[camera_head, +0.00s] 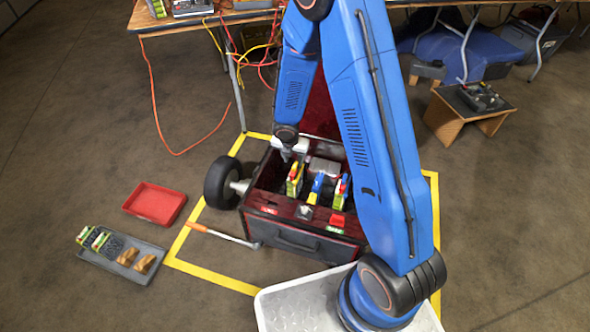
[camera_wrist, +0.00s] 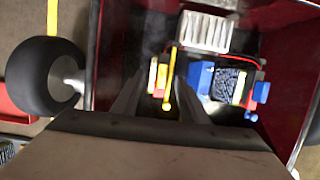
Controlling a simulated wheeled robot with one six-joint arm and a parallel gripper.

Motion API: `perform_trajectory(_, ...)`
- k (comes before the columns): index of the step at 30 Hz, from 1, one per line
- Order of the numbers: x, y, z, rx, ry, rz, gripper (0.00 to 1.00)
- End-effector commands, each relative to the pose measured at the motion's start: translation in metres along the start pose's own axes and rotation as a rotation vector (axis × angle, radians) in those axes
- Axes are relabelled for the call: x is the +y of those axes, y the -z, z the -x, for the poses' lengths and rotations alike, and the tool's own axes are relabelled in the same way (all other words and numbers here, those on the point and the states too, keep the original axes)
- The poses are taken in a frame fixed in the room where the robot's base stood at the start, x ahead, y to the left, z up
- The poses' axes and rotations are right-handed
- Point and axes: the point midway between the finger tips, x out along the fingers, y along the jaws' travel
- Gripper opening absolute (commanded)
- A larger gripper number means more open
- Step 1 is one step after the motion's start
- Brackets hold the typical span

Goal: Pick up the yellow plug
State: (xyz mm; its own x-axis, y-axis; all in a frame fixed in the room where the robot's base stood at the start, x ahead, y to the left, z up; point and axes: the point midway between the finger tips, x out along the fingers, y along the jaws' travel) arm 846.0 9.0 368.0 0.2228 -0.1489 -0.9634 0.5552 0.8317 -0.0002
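The yellow plug (camera_head: 297,168) sits at the left end of the row in the dark red open box (camera_head: 262,222), by a yellow-green block. In the wrist view the yellow plug (camera_wrist: 167,92) shows as a narrow upright yellow piece between my two fingers. My gripper (camera_wrist: 163,84) points down into the box, its fingers apart on either side of the plug, and I see no clear contact. In the head view my gripper (camera_head: 287,152) is small and dark, just above and left of the plug. The plug's lower end is hard to make out.
A blue plug (camera_head: 317,186) and another block with red and blue parts (camera_head: 341,190) stand to the right in the box. A grey metal block (camera_head: 325,168) is behind. A black wheel (camera_head: 221,183), red tray (camera_head: 154,203) and grey tray (camera_head: 105,257) lie left.

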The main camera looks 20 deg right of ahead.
Motion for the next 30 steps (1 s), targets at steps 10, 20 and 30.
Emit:
perform_trajectory(10,-0.005,0.004,-0.027,0.002,0.002,0.0,0.4)
perform_trajectory(20,-0.005,0.004,-0.048,0.001,0.0,0.0,0.4)
perform_trajectory(30,-0.005,0.004,-0.05,0.001,0.0,0.0,0.28)
